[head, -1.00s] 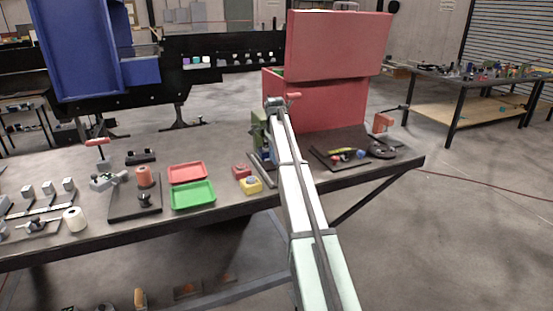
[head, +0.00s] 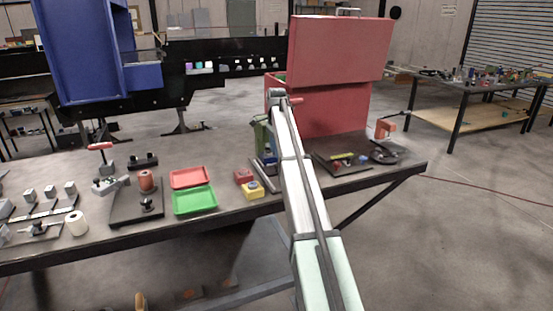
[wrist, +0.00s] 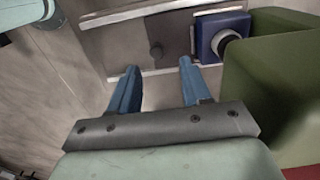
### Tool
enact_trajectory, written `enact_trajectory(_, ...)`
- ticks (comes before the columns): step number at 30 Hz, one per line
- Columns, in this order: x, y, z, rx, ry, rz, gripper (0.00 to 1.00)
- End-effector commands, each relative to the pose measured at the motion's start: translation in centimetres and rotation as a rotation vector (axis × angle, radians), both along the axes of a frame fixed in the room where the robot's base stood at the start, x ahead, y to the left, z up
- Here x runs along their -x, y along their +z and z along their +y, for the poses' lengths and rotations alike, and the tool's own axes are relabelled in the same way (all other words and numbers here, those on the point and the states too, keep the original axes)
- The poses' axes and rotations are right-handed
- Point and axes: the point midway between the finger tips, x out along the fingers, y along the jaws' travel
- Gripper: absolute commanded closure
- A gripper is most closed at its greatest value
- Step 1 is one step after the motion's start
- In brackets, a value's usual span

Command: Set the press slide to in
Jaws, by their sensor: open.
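The press stands in the middle of the bench in the head view, its green body (head: 259,132) partly behind my arm. In the wrist view the green body (wrist: 268,85) fills the right side. A blue block (wrist: 222,38) with a dark round part sits at the plate's right end. My arm hides the gripper in the head view.
A red box (head: 330,105) stands behind the press. A dark tray (head: 330,162) with small parts lies to its right. Red (head: 243,176) and yellow (head: 252,190) blocks and a green tray (head: 195,201) lie to its left.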

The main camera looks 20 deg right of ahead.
Motion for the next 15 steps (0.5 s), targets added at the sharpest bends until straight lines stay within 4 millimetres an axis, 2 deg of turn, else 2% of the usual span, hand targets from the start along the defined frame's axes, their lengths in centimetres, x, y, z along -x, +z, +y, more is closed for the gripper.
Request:
enact_trajectory(1,-0.2,1.2,0.0,0.001,0.000,-0.003,0.52)
enact_trajectory(6,-0.2,4.4,0.0,0.001,0.000,-0.003,0.52)
enact_trajectory(15,-0.1,8.0,0.0,0.000,0.000,-0.002,0.52)
